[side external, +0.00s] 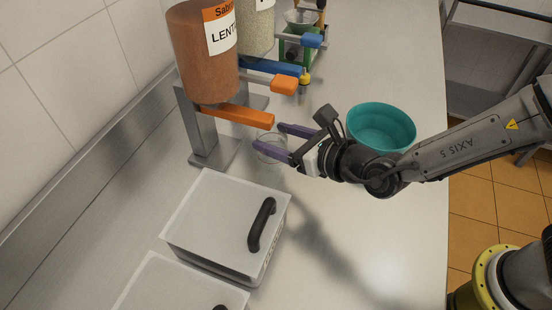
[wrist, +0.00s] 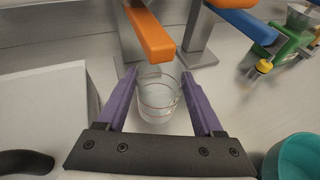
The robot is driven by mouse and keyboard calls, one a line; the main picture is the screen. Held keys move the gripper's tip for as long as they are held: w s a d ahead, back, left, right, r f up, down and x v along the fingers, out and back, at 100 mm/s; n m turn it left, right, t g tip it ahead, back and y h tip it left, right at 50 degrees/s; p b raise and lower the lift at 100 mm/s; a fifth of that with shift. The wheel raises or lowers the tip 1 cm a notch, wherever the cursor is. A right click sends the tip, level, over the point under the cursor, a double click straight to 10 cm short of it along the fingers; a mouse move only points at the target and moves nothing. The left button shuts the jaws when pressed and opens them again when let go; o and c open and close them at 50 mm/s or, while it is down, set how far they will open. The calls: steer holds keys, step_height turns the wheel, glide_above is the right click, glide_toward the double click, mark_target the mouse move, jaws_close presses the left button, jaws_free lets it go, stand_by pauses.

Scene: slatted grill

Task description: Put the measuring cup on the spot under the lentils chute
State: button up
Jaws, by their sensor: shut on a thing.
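The measuring cup (wrist: 158,97) is a clear glass with thin red markings, upright between the purple fingers of my gripper (wrist: 160,88) in the wrist view. In the side view the cup (side external: 271,148) shows faintly between the fingers of my gripper (side external: 278,141), which is shut on it. The lentils dispenser (side external: 208,75) is a reddish-brown cylinder labelled "LENT". Its orange chute (side external: 237,115) reaches out just above and behind the cup; it also shows in the wrist view (wrist: 152,34). I cannot tell whether the cup touches the counter. No marked spot is visible under the chute.
A lidded steel container (side external: 223,215) with a black handle stands in front of the dispenser. A teal bowl (side external: 381,126) is right of my gripper. A second dispenser (side external: 256,30), blue chute (side external: 271,66) and green scale-like device (side external: 291,48) stand farther back. The counter's front right is clear.

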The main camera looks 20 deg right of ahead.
steer(key=shift+f, duration=1.3)
steer(key=shift+f, duration=0.1)
steer(key=o, duration=1.6)
steer(key=shift+c, duration=0.2)
